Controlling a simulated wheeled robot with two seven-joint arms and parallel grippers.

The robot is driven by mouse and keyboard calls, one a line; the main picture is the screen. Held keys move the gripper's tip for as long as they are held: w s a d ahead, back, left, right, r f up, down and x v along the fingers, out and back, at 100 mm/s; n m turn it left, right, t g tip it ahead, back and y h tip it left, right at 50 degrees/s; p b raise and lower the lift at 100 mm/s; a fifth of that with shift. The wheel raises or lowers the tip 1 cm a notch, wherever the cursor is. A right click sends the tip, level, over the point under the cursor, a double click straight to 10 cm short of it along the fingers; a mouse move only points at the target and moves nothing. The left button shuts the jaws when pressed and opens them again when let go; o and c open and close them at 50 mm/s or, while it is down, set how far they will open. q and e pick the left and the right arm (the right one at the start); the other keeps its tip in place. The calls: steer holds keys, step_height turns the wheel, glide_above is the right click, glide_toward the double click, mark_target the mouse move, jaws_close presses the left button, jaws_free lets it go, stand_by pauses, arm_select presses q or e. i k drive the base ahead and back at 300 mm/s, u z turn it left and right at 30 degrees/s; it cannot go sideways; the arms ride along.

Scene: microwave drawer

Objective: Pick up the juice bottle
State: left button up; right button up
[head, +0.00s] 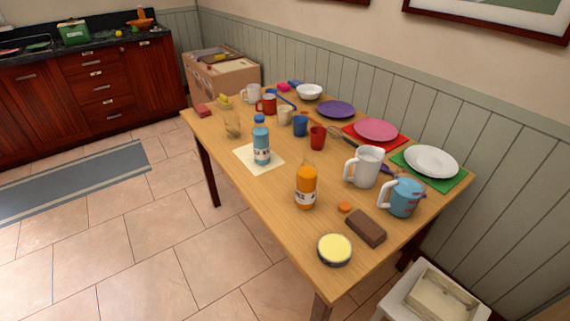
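An orange juice bottle (306,187) with a pale label stands upright on the wooden table, near its front edge and right of the middle. Its top is narrow and pale, and a small orange cap (345,207) lies on the table to its right. A light blue bottle (261,146) with a label stands upright on a cream mat (246,156) farther to the left. Neither of my grippers shows in the head view, and nothing is touching the juice bottle.
The wooden table (270,190) also bears a white pitcher (366,166), a blue pitcher (404,197), a brown block (366,228), a round yellow-topped tin (335,249), a red cup (318,137), plates and mugs. A white bin (399,300) stands at lower right.

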mark_target(308, 173)
steer(key=u, duration=1.75)
steer(key=k, duration=0.85)
steer(key=z, duration=0.95)
steer(key=i, duration=0.5)
steer(key=z, duration=0.05)
